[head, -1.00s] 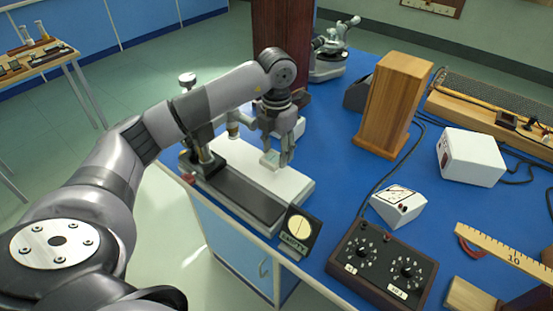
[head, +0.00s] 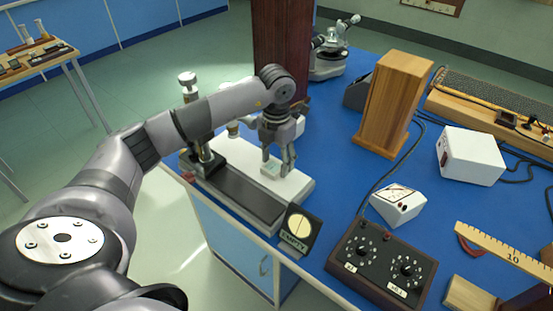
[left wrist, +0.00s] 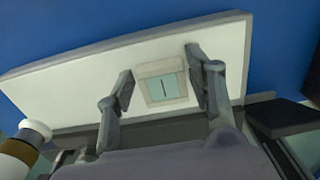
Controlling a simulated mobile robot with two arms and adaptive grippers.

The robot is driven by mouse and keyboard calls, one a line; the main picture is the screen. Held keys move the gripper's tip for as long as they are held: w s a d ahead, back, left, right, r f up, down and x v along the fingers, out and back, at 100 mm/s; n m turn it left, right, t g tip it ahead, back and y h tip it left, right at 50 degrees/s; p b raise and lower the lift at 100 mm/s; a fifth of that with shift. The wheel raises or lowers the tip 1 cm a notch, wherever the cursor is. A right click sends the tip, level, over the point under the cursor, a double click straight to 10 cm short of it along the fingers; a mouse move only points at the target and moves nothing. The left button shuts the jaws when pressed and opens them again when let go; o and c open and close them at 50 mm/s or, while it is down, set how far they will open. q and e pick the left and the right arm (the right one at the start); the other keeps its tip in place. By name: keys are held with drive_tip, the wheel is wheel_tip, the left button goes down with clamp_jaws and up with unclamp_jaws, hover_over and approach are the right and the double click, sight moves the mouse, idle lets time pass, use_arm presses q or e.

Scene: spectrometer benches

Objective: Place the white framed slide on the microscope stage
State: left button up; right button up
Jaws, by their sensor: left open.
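The white framed slide (left wrist: 163,83), with a pale window crossed by a dark line, lies on the white stage plate (left wrist: 60,92) between my fingers. In the head view the slide (head: 270,169) shows small on the white plate (head: 296,187) of the instrument with a dark rail. My left gripper (head: 277,167) points down over it and is open; in the left wrist view my left gripper (left wrist: 160,78) has one finger on each side of the slide, with a gap at the left finger. Contact at the right finger is unclear. My right gripper is not in view.
The instrument's upright post (head: 190,100) stands left of the gripper, near my forearm. A small dial stand (head: 300,228) is at the plate's front corner. A wooden block (head: 390,105) stands to the right. Another microscope (head: 330,50) is behind. Blue bench lies clear right of the plate.

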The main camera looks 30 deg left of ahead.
sight(276, 163)
use_arm(q)
wheel_tip(276, 163, up, 12)
drive_tip(key=b, duration=0.1)
drive_tip(key=shift+r, duration=0.2)
idle(0.7)
